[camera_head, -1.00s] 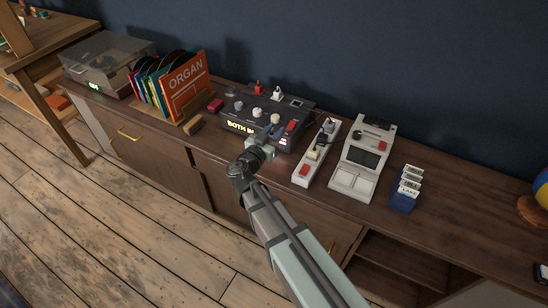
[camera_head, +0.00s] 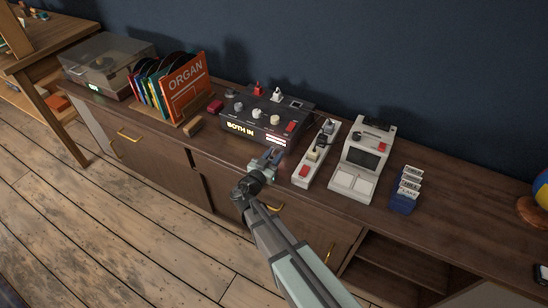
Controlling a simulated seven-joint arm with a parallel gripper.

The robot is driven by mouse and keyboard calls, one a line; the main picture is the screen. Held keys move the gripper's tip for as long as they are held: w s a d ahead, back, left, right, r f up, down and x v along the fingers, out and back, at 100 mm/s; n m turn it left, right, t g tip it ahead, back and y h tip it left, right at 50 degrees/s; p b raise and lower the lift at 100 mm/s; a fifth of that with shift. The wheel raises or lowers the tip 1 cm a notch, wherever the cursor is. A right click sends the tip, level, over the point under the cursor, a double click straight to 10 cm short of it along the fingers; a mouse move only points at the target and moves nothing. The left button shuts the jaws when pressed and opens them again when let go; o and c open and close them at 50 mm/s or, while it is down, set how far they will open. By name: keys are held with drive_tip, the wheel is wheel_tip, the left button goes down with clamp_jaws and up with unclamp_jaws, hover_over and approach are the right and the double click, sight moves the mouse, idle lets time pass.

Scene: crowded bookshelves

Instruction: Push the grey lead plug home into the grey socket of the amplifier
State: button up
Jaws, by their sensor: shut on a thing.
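The amplifier (camera_head: 245,119) is a dark box with several knobs and a lit front display that reads "BOTH IN". A red plug (camera_head: 258,89) and a light grey plug (camera_head: 278,93) stand upright at its back edge, and both look seated. The grey socket itself is hidden under the grey plug. My gripper (camera_head: 266,157) is in front of the amplifier's right front corner, low over the cabinet's front edge and away from both plugs. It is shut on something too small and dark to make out.
A power strip (camera_head: 313,160) and a pale device with a screen (camera_head: 359,165) stand right of the amplifier. A blue card holder (camera_head: 403,200) is farther right. Records (camera_head: 181,88) and a turntable (camera_head: 106,67) are to the left.

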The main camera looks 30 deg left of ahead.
drive_tip(key=shift+f, duration=0.4)
drive_tip(key=shift+f, duration=0.2)
drive_tip(key=o, duration=1.1)
drive_tip(key=shift+c, duration=0.2)
drive_tip(key=s, duration=1.4)
drive_tip(key=shift+d, duration=0.15)
